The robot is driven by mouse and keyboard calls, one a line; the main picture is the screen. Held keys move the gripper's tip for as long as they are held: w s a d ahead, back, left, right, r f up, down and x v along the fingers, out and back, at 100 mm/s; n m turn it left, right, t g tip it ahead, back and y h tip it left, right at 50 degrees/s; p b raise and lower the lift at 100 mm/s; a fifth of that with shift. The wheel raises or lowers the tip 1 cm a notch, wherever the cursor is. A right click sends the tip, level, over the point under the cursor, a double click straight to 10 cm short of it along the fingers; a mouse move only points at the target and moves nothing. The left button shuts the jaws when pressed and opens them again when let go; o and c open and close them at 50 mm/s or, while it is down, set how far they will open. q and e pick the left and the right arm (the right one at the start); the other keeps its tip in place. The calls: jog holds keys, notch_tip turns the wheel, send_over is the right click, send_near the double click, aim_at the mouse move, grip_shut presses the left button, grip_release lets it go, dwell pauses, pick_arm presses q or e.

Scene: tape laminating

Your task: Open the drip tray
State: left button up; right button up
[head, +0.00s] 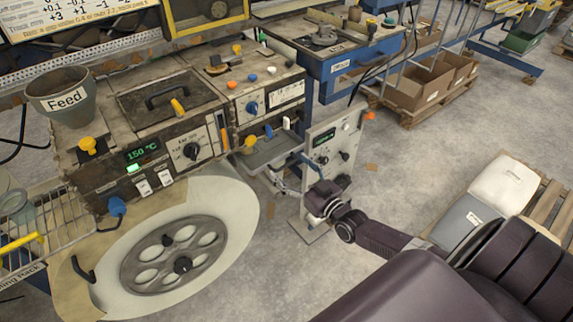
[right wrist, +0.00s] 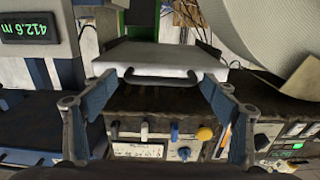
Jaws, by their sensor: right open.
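The drip tray (head: 268,152) is a shallow pale grey tray low under the right part of the laminating machine. In the right wrist view, the tray (right wrist: 160,54) shows with its dark bar handle (right wrist: 160,80) across its front. My right gripper (head: 293,172) is open, just in front of the tray. In the right wrist view its two blue-padded fingers (right wrist: 157,92) stand one on each side of the handle. Nothing is between them that I can see gripped, and whether they touch the handle is unclear. My left gripper is not in view.
The machine's knobs and panel (head: 252,107) lie above the tray. A grey control post (head: 336,140) with a green display stands close beside my right gripper. A large pale roll (head: 238,205) is at the left. The floor at front centre is clear.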

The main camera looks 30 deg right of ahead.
jog(key=shift+w, duration=0.9)
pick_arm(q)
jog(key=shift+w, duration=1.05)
pick_arm(e)
jog(key=shift+a, duration=0.1)
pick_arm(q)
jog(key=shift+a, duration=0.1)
pick_arm(e)
jog(key=c, duration=1.4)
pick_arm(q)
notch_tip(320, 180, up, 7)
jog(key=p, duration=0.6)
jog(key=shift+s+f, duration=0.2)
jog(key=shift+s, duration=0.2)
pick_arm(e)
jog(key=shift+s+d, duration=0.25)
jog(key=shift+s, duration=2.8)
jog(key=shift+s+d, duration=0.3)
jog(key=shift+s, duration=2.8)
jog(key=shift+s+d, duration=0.25)
jog(key=shift+s, duration=2.8)
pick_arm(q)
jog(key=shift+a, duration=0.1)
